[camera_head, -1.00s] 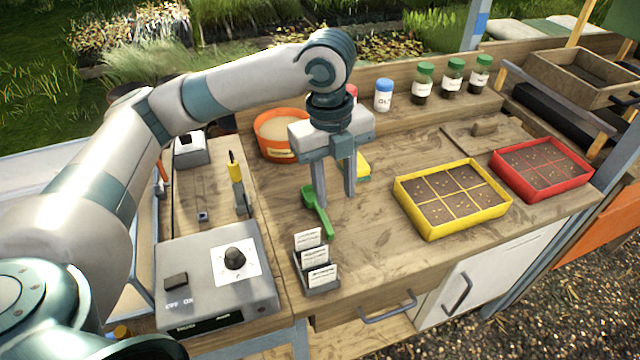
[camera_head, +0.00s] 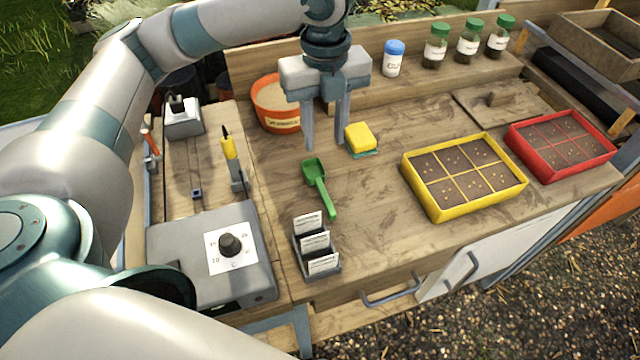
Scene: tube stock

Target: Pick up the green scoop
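The green scoop (camera_head: 317,183) lies flat on the wooden bench, its bowl toward the back and its handle pointing to the front. My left gripper (camera_head: 325,148) points down with its two fingers apart and nothing between them. In the picture it sits just behind and above the scoop's bowl, and it does not appear to touch the scoop. The whole scoop is in plain view. A pale arm link of mine crosses the bottom left, but no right gripper shows.
A yellow sponge (camera_head: 361,137) on a green pad lies right of the gripper. An orange tub (camera_head: 277,112) stands behind left. A card holder (camera_head: 317,250) stands in front. Yellow (camera_head: 446,213) and red (camera_head: 570,173) seed trays are at right. Bench between scoop and yellow tray is clear.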

